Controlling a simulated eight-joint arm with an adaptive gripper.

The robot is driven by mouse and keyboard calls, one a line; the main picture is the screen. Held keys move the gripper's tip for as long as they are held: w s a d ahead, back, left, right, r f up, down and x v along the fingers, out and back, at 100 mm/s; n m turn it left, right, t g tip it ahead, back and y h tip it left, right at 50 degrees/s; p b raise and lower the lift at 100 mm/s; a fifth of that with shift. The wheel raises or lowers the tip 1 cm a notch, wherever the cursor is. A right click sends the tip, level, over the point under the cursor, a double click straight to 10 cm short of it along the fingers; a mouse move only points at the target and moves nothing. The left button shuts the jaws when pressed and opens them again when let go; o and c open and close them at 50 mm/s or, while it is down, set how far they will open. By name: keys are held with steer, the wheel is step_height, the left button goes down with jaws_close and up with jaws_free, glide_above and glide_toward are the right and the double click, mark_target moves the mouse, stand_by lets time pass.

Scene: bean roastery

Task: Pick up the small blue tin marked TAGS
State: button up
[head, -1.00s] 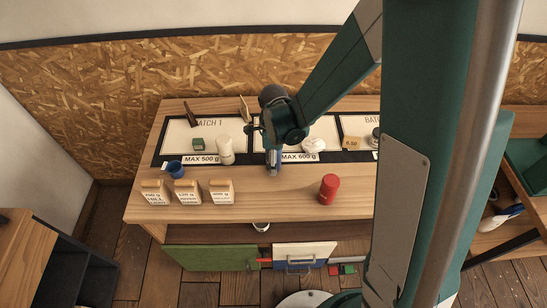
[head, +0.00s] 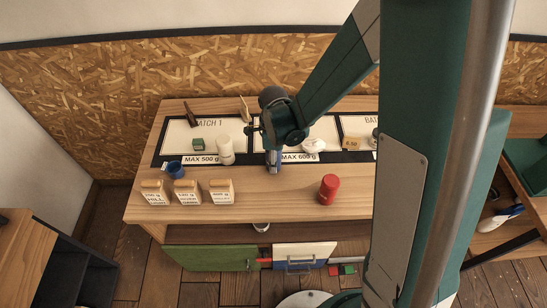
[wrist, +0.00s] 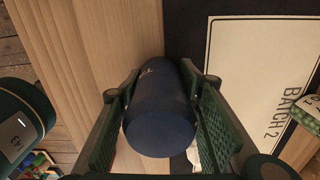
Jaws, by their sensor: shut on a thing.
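A dark blue cylinder (wrist: 160,118) is between the two green padded fingers of my gripper (wrist: 158,125) in the wrist view, with both pads closed on its sides. A faint pale marking shows on its side, too small to read, so I cannot confirm TAGS. In the head view, my gripper (head: 273,168) is at the front edge of the middle batch area, and the blue cylinder is mostly hidden by the fingers. I cannot tell whether it touches the bench. A separate small blue cup (head: 175,168) stands at the left of the bench.
Several labelled tan packets (head: 187,192) stand front left. A red cylinder (head: 329,188) stands to the right of my gripper. A white cylinder (head: 226,150) and a green block (head: 198,145) are on the left batch area. A white round object (head: 314,146) is right of my gripper.

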steer(key=shift+r, duration=0.15)
steer(key=shift+r+p, duration=0.35)
steer(key=shift+r, duration=4.5)
steer(key=shift+a+r, duration=0.1)
